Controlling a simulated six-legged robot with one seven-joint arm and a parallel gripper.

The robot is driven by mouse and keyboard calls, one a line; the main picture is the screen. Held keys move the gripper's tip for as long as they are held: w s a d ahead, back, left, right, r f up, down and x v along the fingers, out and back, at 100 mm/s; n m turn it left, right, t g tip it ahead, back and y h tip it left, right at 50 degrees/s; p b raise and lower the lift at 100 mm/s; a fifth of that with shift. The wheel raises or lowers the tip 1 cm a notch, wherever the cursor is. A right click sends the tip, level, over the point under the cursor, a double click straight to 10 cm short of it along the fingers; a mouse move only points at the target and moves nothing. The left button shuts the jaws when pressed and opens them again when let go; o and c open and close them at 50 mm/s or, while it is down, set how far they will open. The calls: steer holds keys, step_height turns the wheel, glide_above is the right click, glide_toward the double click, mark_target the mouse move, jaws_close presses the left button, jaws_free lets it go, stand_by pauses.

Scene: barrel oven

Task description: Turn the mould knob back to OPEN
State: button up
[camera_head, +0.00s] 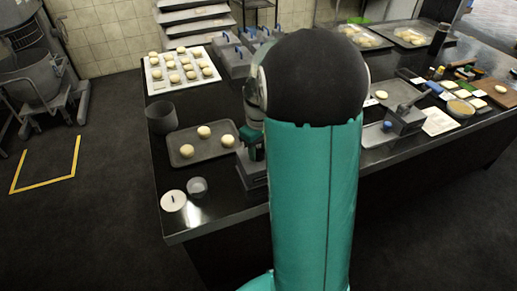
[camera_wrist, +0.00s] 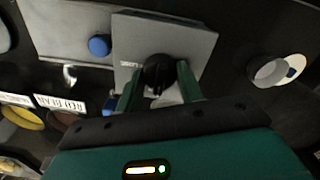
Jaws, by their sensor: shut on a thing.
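The mould is a grey metal block (camera_wrist: 190,38) with a dark round knob (camera_wrist: 158,68) on its face, seen in the wrist view. My gripper (camera_wrist: 160,76) has one green finger on each side of this knob and is shut on it. Small pale lettering sits left of the knob, too small to read. The knob's lower side is partly hidden between my fingers. In the head view, the mould's base (camera_head: 252,172) stands on the dark table, and my arm hides much of it and my gripper.
A tray of dough balls (camera_head: 187,154), a dark grey pot (camera_head: 161,118), a small clear cup (camera_head: 197,187) and a white disc (camera_head: 173,201) stand left of the mould. Another handled grey device (camera_head: 405,121) stands at right. The table's front left corner is bare.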

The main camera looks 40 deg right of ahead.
mark_target(259, 150)
stand_by(0.3)
steer(key=o, duration=1)
steer(key=shift+r, duration=0.1)
step_height(259, 150, up, 14)
steer(key=shift+f, duration=0.15)
steer(key=shift+s, duration=0.1)
